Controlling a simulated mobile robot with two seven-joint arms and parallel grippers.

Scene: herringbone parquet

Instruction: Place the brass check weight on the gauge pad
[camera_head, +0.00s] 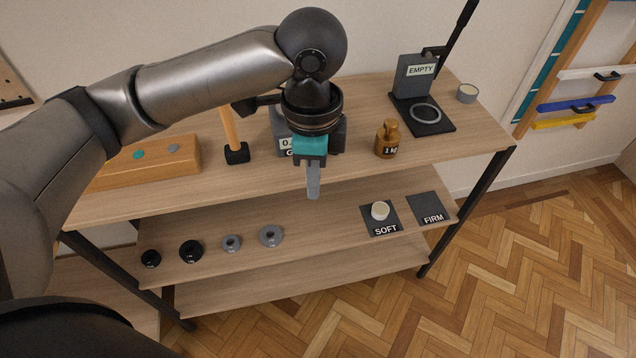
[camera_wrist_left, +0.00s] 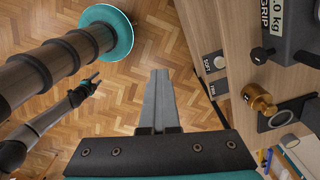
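The brass check weight (camera_head: 386,143), marked 1 kg, stands upright on the top shelf right of my left gripper; the left wrist view shows it too (camera_wrist_left: 258,99). Right of it, a dark stand labelled EMPTY (camera_head: 415,76) has a base pad with a pale ring (camera_head: 427,113), bare of any weight. The ring also shows in the left wrist view (camera_wrist_left: 281,118). My left gripper (camera_head: 313,185) points down at the shelf's front edge, fingers together and empty, apart from the weight. My right gripper (camera_wrist_left: 92,79) shows small in the left wrist view; its opening is unclear.
A grey GRIP gauge (camera_head: 284,143) stands partly hidden behind my left gripper. A mallet (camera_head: 236,150), wooden block (camera_head: 160,160) and small tin (camera_head: 467,93) share the top shelf. Below are several discs and SOFT (camera_head: 384,229) and FIRM (camera_head: 432,217) pads. Shelf between weight and stand is clear.

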